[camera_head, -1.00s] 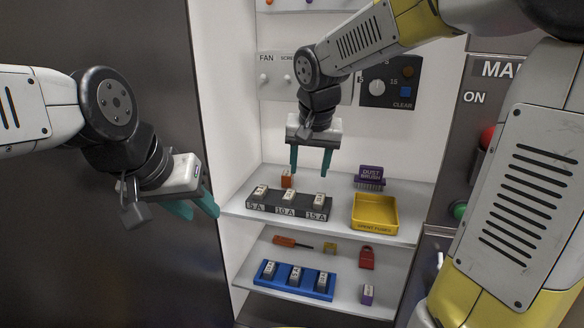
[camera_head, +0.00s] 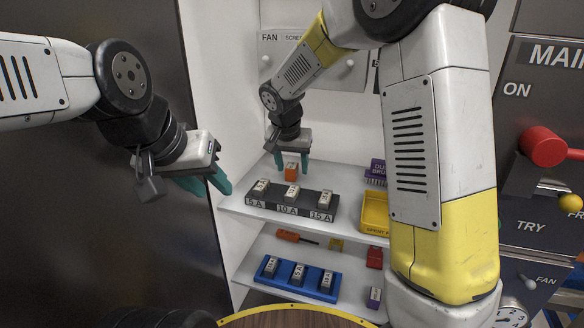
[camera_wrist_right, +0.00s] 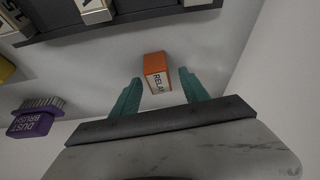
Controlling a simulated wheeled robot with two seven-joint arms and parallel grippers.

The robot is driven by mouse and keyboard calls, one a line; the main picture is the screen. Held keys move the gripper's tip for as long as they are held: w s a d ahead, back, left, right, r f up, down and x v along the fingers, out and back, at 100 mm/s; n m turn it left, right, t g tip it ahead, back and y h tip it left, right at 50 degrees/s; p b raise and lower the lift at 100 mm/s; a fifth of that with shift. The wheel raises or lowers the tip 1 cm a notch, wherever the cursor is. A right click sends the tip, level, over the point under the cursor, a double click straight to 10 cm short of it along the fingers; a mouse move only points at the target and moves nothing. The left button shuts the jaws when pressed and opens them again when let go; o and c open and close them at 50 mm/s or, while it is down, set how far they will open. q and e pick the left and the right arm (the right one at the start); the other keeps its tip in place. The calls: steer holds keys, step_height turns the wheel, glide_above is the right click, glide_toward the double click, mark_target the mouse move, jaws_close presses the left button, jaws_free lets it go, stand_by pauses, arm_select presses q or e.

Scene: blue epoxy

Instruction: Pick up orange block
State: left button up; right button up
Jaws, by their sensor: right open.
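The orange block (camera_head: 291,171) stands on the upper shelf behind the black fuse holder. In the right wrist view the orange block (camera_wrist_right: 155,72) shows an orange top and a pale side lettered RELAY. My right gripper (camera_head: 291,166) is open, its teal fingers on either side of the block in the head view. In the wrist view my right gripper (camera_wrist_right: 160,92) has the block between and slightly beyond its fingertips, with gaps at both sides. I cannot tell its exact height over the block. My left gripper (camera_head: 214,188) is empty at the left, outside the shelves, with its fingers apart.
The black fuse holder (camera_head: 272,203) with labelled fuses stands in front of the block. A yellow tray (camera_head: 375,213) and a purple dust brush (camera_head: 377,168) are to the right; my right arm partly covers them. A blue fuse rack (camera_head: 284,283) sits on the lower shelf.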

steer(key=shift+f, duration=0.25)
jaws_close()
steer(key=shift+r, duration=0.1)
